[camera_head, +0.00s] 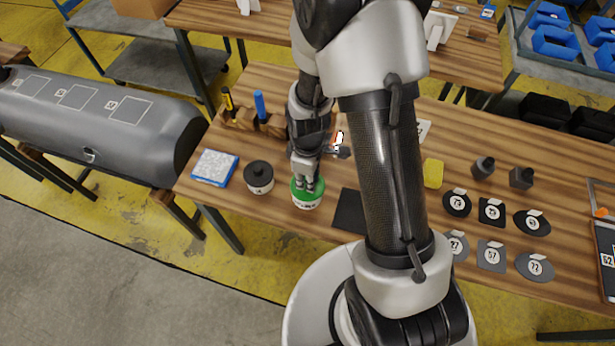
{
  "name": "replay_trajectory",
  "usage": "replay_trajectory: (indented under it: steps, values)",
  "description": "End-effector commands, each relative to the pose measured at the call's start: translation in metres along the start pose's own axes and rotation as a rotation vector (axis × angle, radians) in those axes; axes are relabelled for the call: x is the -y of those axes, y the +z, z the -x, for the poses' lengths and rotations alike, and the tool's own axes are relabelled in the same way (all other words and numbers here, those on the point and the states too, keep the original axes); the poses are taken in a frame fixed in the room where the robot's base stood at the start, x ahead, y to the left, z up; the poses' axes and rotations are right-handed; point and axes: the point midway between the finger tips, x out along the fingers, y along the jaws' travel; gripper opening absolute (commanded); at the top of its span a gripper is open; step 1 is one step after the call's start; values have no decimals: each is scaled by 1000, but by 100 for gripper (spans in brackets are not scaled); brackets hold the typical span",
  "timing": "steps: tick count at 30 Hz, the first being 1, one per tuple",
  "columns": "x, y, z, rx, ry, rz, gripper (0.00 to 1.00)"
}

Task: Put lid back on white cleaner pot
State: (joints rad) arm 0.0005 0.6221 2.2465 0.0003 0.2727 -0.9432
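A small white pot (306,204) with a green top (297,190) stands near the front edge of the wooden table. My gripper (308,187) points down at the middle of the green top, with its fingertips at or just above it. The fingers look close together and hide the centre of the top. I cannot tell whether they hold it, or whether the top is seated on the pot. A second pot (259,184) with a black knobbed lid (258,171) stands to the left.
A wooden holder (244,120) with upright tools stands behind. A dark flat square (350,211) lies right of the green-topped pot. Several labelled dark patches (491,211) lie further right.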

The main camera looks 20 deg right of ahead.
Motion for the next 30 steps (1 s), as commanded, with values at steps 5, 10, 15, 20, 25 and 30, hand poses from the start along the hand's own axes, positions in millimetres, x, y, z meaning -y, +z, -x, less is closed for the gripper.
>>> replay_trajectory:
  steps: [5, 10, 15, 20, 25, 30]
  values:
    - [0, 0, -2, 0, 0, 0, 5]
    - [0, 0, -2, 0, 0, 0, 5]
    - [0, 0, -2, 0, 0, 0, 5]
    - [0, 0, -3, 0, 0, 0, 5]
    - [0, 0, -2, 0, 0, 0, 5]
    - [0, 0, -2, 0, 0, 0, 20]
